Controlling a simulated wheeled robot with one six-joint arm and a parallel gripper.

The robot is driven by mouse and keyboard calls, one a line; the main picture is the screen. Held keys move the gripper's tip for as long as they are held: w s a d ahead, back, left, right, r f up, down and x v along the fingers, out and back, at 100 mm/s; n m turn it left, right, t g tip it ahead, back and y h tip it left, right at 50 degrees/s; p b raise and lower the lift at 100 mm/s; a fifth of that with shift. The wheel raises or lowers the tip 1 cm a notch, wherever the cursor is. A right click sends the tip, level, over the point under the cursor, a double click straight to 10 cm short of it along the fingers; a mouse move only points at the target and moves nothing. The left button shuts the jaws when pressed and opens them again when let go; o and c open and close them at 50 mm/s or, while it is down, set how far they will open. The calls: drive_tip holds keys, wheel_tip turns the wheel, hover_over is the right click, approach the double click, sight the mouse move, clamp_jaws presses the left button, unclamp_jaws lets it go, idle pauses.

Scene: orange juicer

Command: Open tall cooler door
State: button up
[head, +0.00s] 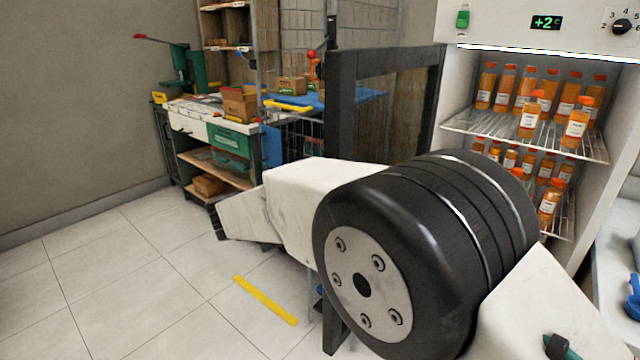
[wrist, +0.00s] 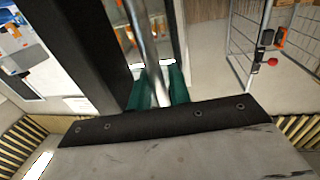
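The tall white cooler (head: 540,40) stands at the right of the head view, with its lit inside exposed. Its dark-framed glass door (head: 343,110) stands swung well open, out to the left of the cabinet. In the wrist view, the dark door frame (wrist: 88,50) runs beside a silver bar handle (wrist: 143,35). My gripper (wrist: 160,90) has one teal finger on each side of the handle, close against it. In the head view, my arm covers the lower door and the cooler's lower front; the fingertips are hidden there.
Wire shelves (head: 520,130) in the cooler hold several orange bottles. A cluttered workbench (head: 215,135) with a green press (head: 185,70) stands at the back left. A yellow strip (head: 265,299) lies on the tiled floor, which is clear at left.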

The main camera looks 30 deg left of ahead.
drive_tip(key=shift+s, duration=0.1)
drive_tip(key=v, duration=0.7)
drive_tip(key=shift+s, duration=0.25)
drive_tip(key=shift+a, duration=0.15)
